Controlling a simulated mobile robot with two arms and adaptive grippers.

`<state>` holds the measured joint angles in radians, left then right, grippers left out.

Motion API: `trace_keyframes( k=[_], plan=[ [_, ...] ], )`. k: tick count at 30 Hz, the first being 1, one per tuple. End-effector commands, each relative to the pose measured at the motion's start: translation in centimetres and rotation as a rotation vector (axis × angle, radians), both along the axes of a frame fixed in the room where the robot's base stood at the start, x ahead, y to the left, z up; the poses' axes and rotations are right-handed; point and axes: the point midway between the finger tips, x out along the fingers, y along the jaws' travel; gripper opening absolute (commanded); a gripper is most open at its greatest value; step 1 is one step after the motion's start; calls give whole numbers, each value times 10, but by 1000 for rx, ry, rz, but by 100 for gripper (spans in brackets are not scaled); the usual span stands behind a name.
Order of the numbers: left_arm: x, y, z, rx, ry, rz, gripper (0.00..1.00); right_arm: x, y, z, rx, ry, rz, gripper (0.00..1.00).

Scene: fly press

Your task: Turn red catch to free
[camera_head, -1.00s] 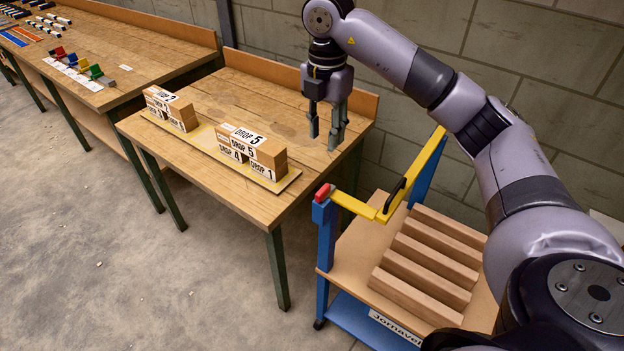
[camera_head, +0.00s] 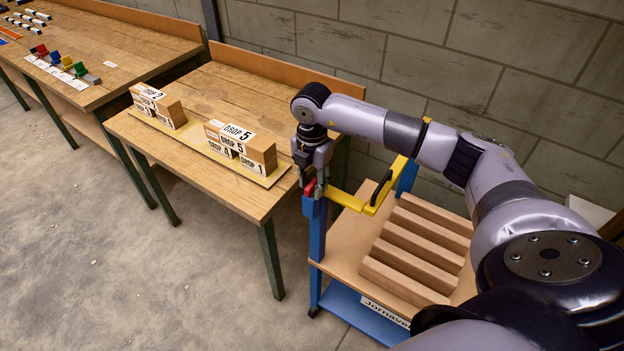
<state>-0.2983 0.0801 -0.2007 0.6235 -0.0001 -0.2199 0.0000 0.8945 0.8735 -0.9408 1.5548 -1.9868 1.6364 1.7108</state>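The red catch (camera_head: 309,188) sits on top of the blue post at the front left corner of the blue cart. A yellow bar (camera_head: 346,199) runs right from it. My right gripper (camera_head: 313,187) points down right at the catch, with its fingers on either side of it as seen from here. The fingers hide part of the catch, and I cannot tell whether they touch or grip it. My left gripper is not in view.
The cart's wooden top (camera_head: 347,258) holds several ridged wooden blocks (camera_head: 412,250). A bench (camera_head: 185,178) to the left carries labelled drop boxes (camera_head: 241,147). A second bench (camera_head: 109,47) farther left holds small coloured parts. A block wall stands behind.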

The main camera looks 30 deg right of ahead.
Motion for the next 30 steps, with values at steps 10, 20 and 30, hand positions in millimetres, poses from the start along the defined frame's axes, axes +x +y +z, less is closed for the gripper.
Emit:
trace_keyframes(
  k=[10, 20, 30],
  plan=[
    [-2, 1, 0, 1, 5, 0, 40, 0, 0, -1, 0, 0, 0, 27],
    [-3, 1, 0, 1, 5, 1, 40, 0, 0, 0, 0, 0, 0, 5],
    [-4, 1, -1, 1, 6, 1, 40, 0, 0, 0, 0, -1, 0, 0]
  ],
)
